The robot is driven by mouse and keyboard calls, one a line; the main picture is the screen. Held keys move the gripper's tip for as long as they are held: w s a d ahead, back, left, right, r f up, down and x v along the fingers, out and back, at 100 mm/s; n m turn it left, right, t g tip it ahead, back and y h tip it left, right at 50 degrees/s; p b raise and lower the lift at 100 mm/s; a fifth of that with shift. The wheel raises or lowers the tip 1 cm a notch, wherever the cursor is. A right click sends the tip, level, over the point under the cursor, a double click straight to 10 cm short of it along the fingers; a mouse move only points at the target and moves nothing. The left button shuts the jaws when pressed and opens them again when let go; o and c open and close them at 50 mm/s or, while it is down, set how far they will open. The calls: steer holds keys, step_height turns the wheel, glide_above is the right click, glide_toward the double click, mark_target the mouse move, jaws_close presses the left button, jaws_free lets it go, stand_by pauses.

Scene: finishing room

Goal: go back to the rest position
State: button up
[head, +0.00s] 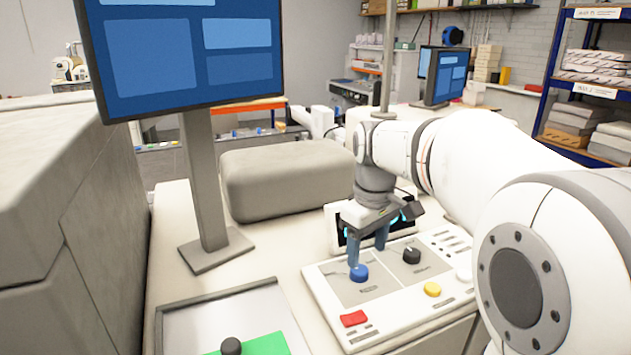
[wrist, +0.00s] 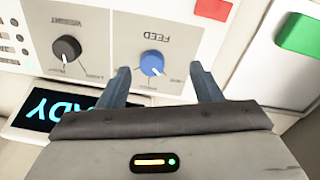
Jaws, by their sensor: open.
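My gripper (head: 367,252) is above the white control panel (head: 327,287), near its blue FEED knob (head: 358,273). In the wrist view my gripper (wrist: 160,80) is open, with its two fingers apart, and the blue knob (wrist: 151,64) shows between and just beyond them. Nothing is held. Whether a finger touches the knob cannot be told. A black knob (head: 411,255) sits to the right of the blue one; it also shows in the wrist view (wrist: 67,48).
The panel has a red button (head: 353,318) and a yellow button (head: 432,289). A lit display (wrist: 65,107) is close by. A monitor on a stand (head: 205,190), a grey padded block (head: 285,178) and a tray with a green pad (head: 262,344) stand to the left.

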steer(key=s+f+m, duration=0.1)
steer(key=s, duration=0.2)
steer(key=s+f+m+t, duration=0.1)
steer(key=s, duration=0.3)
steer(key=s+f+m, duration=0.1)
steer(key=s, duration=0.3)
steer(key=shift+d+m, duration=0.1)
steer(key=shift+m, duration=0.3)
steer(key=s+f+m+t, duration=0.1)
steer(key=s+f+m, duration=0.2)
steer(key=s, duration=0.4)
steer(key=shift+f+t, duration=0.3)
steer(key=shift+f, duration=0.55)
steer(key=shift+c, duration=0.5)
